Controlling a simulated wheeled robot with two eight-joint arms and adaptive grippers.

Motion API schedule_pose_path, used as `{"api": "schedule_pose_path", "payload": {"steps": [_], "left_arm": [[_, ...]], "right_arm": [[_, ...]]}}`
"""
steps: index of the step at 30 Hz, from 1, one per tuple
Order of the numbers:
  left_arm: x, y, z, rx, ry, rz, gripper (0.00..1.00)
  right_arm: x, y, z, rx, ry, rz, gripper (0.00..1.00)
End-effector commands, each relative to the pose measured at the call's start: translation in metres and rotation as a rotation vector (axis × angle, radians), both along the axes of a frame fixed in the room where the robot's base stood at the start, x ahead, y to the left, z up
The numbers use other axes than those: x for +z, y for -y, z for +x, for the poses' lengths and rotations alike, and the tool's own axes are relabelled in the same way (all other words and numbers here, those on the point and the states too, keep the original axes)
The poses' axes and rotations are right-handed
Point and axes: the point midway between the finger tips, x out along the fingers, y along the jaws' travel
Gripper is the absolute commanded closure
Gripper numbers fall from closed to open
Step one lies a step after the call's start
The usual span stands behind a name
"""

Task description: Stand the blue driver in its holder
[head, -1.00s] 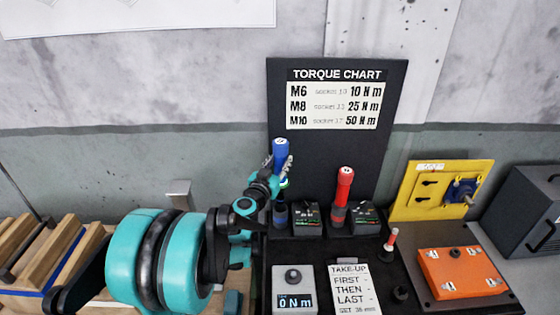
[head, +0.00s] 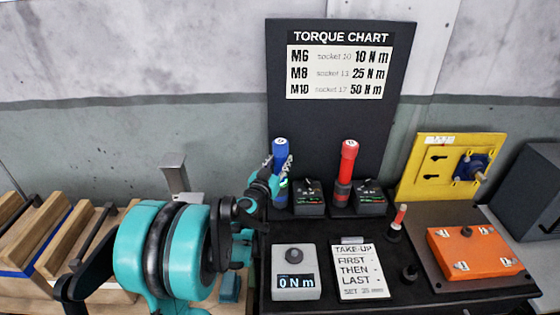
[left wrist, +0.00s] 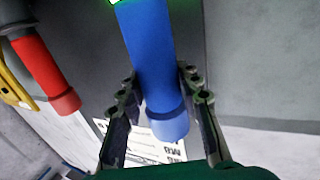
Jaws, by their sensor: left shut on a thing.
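The blue driver (head: 280,147) stands upright at the back left of the black bench, its top about level with the red driver's. My left gripper (head: 279,176) is shut on it. In the left wrist view the blue driver (left wrist: 152,60) lies between the two fingers (left wrist: 158,115). The driver's holder is at its foot, left of a small black dock (head: 310,197). The gripper and arm partly hide the foot, so I cannot tell how fully it is seated. My right gripper is not in view.
The red driver (head: 347,165) stands upright to the right, beside another dock (head: 371,197). A torque chart board (head: 330,130) rises behind.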

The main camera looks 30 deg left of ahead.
Motion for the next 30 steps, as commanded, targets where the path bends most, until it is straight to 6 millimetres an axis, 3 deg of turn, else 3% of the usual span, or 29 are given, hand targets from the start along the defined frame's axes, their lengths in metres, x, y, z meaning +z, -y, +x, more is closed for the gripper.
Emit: {"api": "schedule_pose_path", "payload": {"steps": [24,25,27,30], "left_arm": [[-0.0078,-0.0001,0.0,0.0,0.0,-0.001,1.0],[-0.0075,0.0,0.0001,0.0,0.0,-0.001,0.61],[-0.0073,0.0,0.0001,0.0,0.0,-0.001,0.43],[-0.0073,0.0,0.0001,0.0,0.0,0.0,0.42]], "right_arm": [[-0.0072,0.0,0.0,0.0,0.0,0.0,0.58],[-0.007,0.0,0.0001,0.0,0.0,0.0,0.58],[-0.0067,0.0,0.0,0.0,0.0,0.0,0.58],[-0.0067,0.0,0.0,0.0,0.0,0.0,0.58]]}}
